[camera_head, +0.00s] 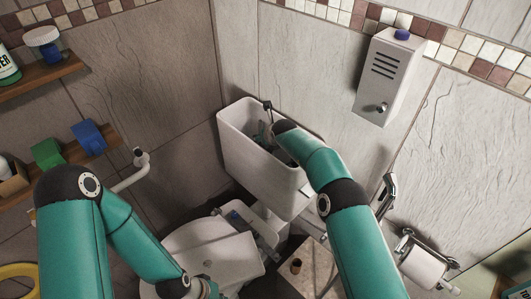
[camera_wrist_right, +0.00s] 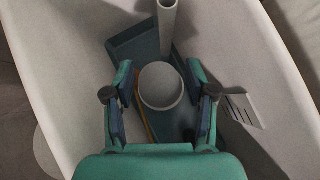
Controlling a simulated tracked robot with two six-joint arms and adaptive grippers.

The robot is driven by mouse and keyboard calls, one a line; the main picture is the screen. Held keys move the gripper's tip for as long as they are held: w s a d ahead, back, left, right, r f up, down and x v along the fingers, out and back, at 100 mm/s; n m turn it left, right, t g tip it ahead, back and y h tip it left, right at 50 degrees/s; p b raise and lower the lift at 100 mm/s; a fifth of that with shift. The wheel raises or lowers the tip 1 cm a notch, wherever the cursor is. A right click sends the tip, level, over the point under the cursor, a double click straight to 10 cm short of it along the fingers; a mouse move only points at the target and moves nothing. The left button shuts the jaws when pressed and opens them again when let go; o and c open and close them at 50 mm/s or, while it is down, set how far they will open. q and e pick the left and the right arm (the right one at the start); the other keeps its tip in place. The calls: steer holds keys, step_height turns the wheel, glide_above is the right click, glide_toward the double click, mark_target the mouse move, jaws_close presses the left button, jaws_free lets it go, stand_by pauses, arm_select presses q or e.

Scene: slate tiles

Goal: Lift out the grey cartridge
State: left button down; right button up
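The grey cartridge (camera_wrist_right: 161,87) shows in the right wrist view as a pale round top inside the open cistern (camera_wrist_right: 75,45). My right gripper (camera_wrist_right: 160,70) is open, with one finger on each side of the cartridge. A narrow gap shows on both sides, so the fingers look apart from it. In the head view my right arm reaches down into the white cistern (camera_head: 236,150), and its wrist hides most of the inside. My left arm bends down over the toilet at the bottom left. Its gripper cannot be made out there.
Inside the cistern, a pale upright pipe (camera_wrist_right: 167,22), a dark teal part (camera_wrist_right: 132,45) and a grey slotted piece (camera_wrist_right: 243,110) stand close to the cartridge. The cistern walls are near. A wall dispenser (camera_head: 389,75) and toilet roll (camera_head: 423,267) are at the right.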

jaws_close()
steer(key=shift+r, duration=0.1)
step_height(320, 180, up, 9)
steer(key=shift+b, duration=0.45)
step_height(320, 180, up, 9)
steer(key=p, duration=0.4)
